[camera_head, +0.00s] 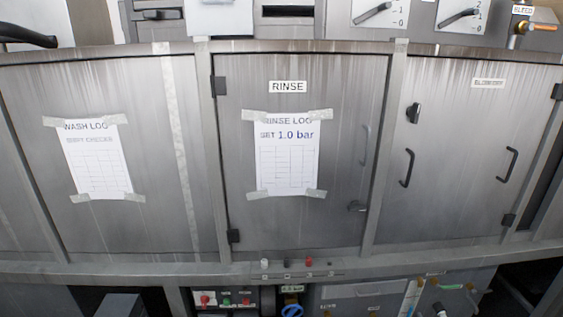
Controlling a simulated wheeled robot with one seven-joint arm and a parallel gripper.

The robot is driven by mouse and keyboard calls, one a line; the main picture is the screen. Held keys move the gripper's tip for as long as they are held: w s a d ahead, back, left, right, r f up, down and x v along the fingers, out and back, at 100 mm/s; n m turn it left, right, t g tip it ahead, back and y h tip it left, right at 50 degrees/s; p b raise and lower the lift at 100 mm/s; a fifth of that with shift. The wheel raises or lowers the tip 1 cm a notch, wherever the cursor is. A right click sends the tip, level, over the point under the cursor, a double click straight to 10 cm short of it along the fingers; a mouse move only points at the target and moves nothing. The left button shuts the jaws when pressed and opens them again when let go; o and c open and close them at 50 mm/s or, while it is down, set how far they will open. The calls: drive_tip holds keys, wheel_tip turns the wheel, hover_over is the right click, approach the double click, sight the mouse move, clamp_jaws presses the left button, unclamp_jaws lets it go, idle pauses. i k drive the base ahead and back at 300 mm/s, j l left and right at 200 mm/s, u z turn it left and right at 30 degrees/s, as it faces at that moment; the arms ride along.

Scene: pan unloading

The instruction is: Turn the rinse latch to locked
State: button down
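The rinse door (340,180) is the middle grey metal door, shut, with a "RINSE" label (288,87) near its top. A small, dark metal latch (357,206) sits low near the door's right edge, below a slim grey vertical handle (366,145). The latch lever looks roughly level, but it is too small to tell whether it is locked. My gripper is not in view.
A taped rinse log (287,155) reads "SET 1.0 bar". The right door (460,150) has a black knob-like latch (413,112) and black handles. The left door carries a wash log (98,160). Small coloured buttons (309,262) line the ledge below; levers and dials stand above.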

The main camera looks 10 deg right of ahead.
sight(354, 206)
drive_tip(key=i+l, duration=0.2)
drive_tip(key=i, duration=0.25)
drive_tip(key=i+l+z, duration=0.15)
drive_tip(key=i, duration=0.3)
